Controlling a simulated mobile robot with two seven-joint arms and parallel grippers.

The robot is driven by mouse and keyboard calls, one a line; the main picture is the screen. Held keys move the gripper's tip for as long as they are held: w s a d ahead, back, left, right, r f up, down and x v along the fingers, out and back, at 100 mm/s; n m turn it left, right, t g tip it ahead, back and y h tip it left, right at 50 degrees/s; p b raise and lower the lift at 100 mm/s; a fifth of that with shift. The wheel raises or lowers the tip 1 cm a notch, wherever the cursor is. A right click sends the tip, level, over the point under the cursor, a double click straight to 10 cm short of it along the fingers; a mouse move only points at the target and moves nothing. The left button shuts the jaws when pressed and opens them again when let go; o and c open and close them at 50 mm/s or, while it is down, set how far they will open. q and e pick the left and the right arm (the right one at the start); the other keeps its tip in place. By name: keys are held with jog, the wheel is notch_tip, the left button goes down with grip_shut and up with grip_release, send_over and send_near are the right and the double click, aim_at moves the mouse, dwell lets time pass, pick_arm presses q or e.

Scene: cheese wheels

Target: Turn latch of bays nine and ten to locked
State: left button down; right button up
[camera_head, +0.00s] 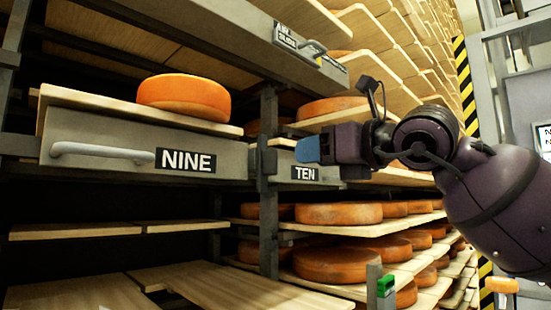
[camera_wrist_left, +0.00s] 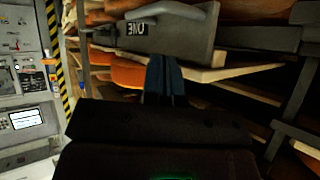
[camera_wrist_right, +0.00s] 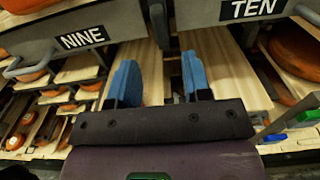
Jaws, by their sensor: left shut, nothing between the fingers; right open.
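The NINE bay front (camera_head: 120,180) is a grey drawer panel with a handle, and a cheese wheel rests on the board above it. The TEN bay front (camera_head: 281,168) is to its right, partly hidden by my right gripper. A dark latch piece (camera_head: 262,162) sits on the post between them; it looks upright, but its lock state is unclear. My right gripper (camera_head: 308,150) is in front of the TEN front, right of the latch. In the right wrist view its blue fingers (camera_wrist_right: 160,78) are apart and empty. My left gripper (camera_wrist_left: 163,78) is shut and empty, seen only in its wrist view.
Cheese wheels (camera_head: 340,213) fill the shelves on the lower right. A labelled front with a handle (camera_head: 298,42) juts out above. Bare boards (camera_head: 225,289) lie low in front. Yellow-black striping (camera_head: 464,85) marks the right side.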

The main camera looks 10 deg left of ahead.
aim_at(276, 159)
jog(key=p+x, duration=0.1)
jog(key=x, duration=0.7)
jog(key=shift+a+r, duration=0.1)
jog(key=shift+x, duration=0.75)
grip_shut()
